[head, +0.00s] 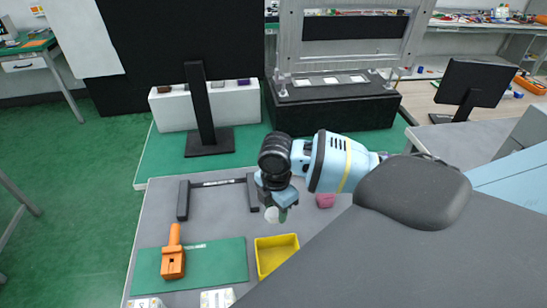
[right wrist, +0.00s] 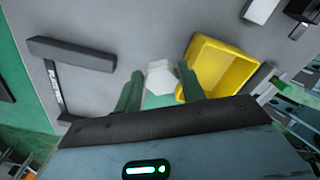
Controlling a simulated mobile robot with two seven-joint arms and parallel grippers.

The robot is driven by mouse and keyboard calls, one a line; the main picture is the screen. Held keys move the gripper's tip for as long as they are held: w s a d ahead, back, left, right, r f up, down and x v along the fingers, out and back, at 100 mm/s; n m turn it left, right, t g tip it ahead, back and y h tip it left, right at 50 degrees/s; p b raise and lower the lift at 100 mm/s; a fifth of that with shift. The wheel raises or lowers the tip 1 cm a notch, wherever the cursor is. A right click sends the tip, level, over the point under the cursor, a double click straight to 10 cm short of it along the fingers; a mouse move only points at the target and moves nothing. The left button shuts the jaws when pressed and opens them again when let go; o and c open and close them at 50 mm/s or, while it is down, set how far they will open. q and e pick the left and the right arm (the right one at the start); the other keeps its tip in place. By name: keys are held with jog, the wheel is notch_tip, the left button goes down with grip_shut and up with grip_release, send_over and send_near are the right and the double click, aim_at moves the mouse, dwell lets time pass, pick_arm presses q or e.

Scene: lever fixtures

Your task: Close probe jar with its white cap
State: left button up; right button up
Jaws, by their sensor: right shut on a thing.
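My right gripper (head: 278,212) hangs over the grey table, just above and behind the yellow bin. A white hexagonal cap (right wrist: 160,76) sits between its two green fingers (right wrist: 160,92) in the right wrist view, and the gripper is shut on it. In the head view the cap (head: 271,214) is a small pale spot at the fingertips. I cannot pick out the probe jar for certain in either view. My left gripper is not in view.
A yellow bin (head: 259,262), also in the right wrist view (right wrist: 237,68), is close by. A black U-shaped frame (head: 183,200) lies left of the gripper. An orange fixture (head: 173,262) is on a green mat (head: 225,262). A pink block (head: 325,201) is to the right.

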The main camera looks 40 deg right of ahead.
dwell(0.3)
jog(key=s+a+r+m, duration=0.3)
jog(key=a+r+m, duration=0.7)
jog(key=m, duration=0.7)
jog(key=shift+s+a+r+m, duration=0.3)
jog(key=shift+s+a+r, duration=0.05)
jog(key=shift+r, duration=0.55)
